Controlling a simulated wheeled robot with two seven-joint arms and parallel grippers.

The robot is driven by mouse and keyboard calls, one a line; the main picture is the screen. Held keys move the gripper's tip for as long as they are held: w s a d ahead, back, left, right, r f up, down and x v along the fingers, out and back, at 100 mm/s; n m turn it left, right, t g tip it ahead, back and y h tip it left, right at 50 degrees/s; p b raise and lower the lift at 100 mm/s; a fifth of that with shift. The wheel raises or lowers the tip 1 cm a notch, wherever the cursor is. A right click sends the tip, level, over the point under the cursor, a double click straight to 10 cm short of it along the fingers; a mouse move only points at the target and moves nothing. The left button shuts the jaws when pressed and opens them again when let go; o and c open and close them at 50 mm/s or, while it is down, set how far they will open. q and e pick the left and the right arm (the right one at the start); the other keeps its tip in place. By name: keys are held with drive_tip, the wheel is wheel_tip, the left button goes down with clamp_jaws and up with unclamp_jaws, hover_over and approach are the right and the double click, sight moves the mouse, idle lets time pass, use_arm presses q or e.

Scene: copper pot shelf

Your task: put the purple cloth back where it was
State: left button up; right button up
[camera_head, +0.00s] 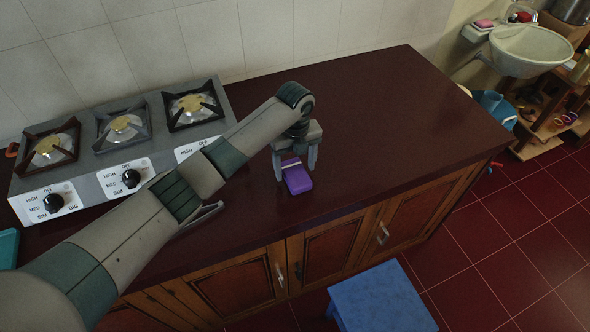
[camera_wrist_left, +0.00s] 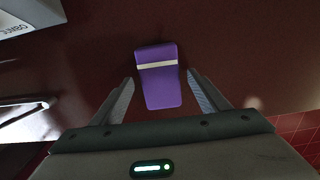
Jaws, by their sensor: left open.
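The purple cloth (camera_head: 297,179) lies on the dark red countertop (camera_head: 390,125), near its front edge. It looks like a small rounded block with a pale stripe across it. My left gripper (camera_head: 295,176) is open above the cloth, with its fingers pointing down. In the left wrist view the cloth (camera_wrist_left: 160,84) lies ahead of and between the two spread fingertips (camera_wrist_left: 160,82), apart from both. I cannot tell the exact height of the fingertips over the counter. My right gripper is in neither view.
A three-burner stove (camera_head: 120,150) stands on the counter at the left, beneath my left arm. A blue stool (camera_head: 380,300) stands on the floor in front of the cabinets. A sink (camera_head: 530,52) and a wooden shelf (camera_head: 545,128) are at the right. The counter's right part is clear.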

sight(295, 172)
use_arm(q)
wheel_tip(295, 172, up, 11)
drive_tip(key=b, duration=0.2)
drive_tip(key=shift+f+b, duration=0.15)
drive_tip(key=shift+b, duration=0.15)
drive_tip(key=shift+s+f, duration=0.1)
drive_tip(key=shift+f, duration=0.05)
idle(0.5)
